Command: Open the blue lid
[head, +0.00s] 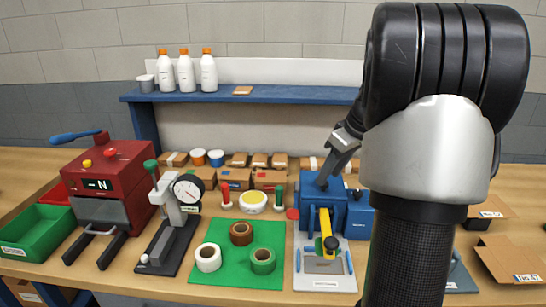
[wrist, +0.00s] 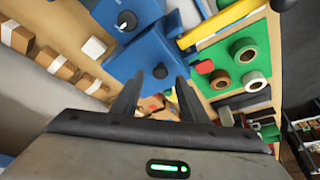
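A blue machine (head: 318,206) with a yellow handle at its front stands right of the middle of the bench. I cannot tell for certain which blue surface is the lid; the blue top panel (wrist: 150,50) fills the upper middle of the wrist view. A black knob (wrist: 160,72) on it shows between my fingertips, and another black knob (wrist: 126,20) sits further up. My gripper (wrist: 158,86) is open, fingers apart, with nothing held. In the head view my gripper (head: 330,172) reaches down to the machine's top, partly hidden by my arm; contact is unclear.
A green mat (head: 225,285) with several tape rolls lies left of the machine. A dial gauge stand (head: 178,215) and a red machine (head: 108,182) stand further left. A blue shelf (head: 270,96) runs behind. Cardboard boxes (head: 270,178) line the back.

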